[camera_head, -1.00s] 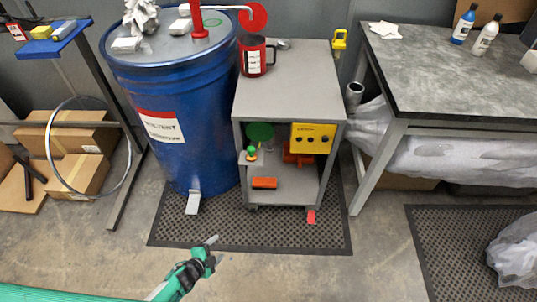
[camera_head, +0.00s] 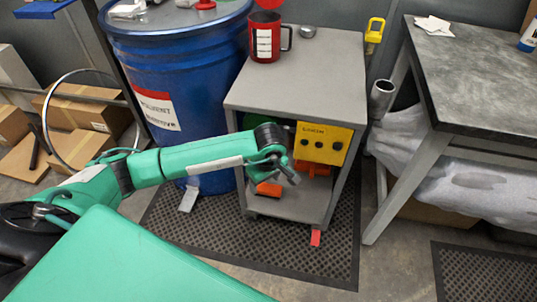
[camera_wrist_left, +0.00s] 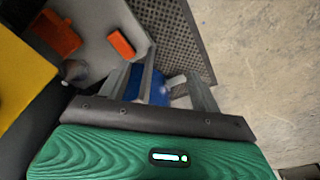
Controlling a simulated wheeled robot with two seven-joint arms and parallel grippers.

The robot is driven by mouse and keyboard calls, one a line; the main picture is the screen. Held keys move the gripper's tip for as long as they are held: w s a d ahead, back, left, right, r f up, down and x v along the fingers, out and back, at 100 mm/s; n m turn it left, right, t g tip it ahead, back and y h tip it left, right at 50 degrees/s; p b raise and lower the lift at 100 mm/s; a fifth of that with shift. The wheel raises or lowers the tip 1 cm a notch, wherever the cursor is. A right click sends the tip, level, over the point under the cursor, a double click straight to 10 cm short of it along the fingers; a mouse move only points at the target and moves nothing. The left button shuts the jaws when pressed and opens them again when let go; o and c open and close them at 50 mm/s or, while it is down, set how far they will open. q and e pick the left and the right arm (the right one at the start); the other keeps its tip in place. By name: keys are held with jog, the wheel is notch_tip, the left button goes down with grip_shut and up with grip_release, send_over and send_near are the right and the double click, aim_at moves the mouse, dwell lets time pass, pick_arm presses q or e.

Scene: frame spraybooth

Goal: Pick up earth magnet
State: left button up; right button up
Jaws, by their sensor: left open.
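No thing in the current views can be clearly told as the earth magnet. A small green-and-yellow piece stood in the cart's opening in the earlier head view; that spot is now behind my left arm. My left gripper (camera_head: 281,173) is in front of the grey cart's (camera_head: 300,80) open front, above the lower shelf. In the left wrist view its two fingers (camera_wrist_left: 173,90) are apart with nothing held between them. An orange block (camera_head: 269,188) lies on the lower shelf and also shows in the left wrist view (camera_wrist_left: 121,45). My right gripper is not in view.
A yellow control box (camera_head: 322,144) is close right of the gripper. A blue drum (camera_head: 190,75) stands left of the cart. A red mug (camera_head: 265,38) is on the cart top. A workbench (camera_head: 480,85) stands at the right. Perforated mat (camera_head: 300,262) covers the floor in front.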

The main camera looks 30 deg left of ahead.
pick_arm(q)
jog(key=shift+m+t+y, duration=0.4)
jog(key=shift+y, duration=0.4)
jog(key=w+a, duration=0.2)
jog(key=a, duration=0.1)
jog(key=w+a+r, duration=0.1)
jog(key=w+a, duration=0.2)
jog(key=a, duration=0.1)
jog(key=w+a, duration=0.2)
jog(key=a, duration=0.2)
jog(key=shift+w+r, duration=0.2)
jog(key=shift+w, duration=0.15)
jog(key=shift+w+a+f, duration=0.1)
jog(key=shift+a+f, duration=0.15)
jog(key=shift+f, duration=0.3)
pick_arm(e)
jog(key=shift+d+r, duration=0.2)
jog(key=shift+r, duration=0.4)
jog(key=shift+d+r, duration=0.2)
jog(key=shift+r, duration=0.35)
pick_arm(q)
jog(key=c, duration=1.1)
jog(key=shift+c, duration=0.6)
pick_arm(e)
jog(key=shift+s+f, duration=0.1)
pick_arm(q)
jog(key=shift+w+r, duration=0.1)
jog(key=shift+r, duration=0.1)
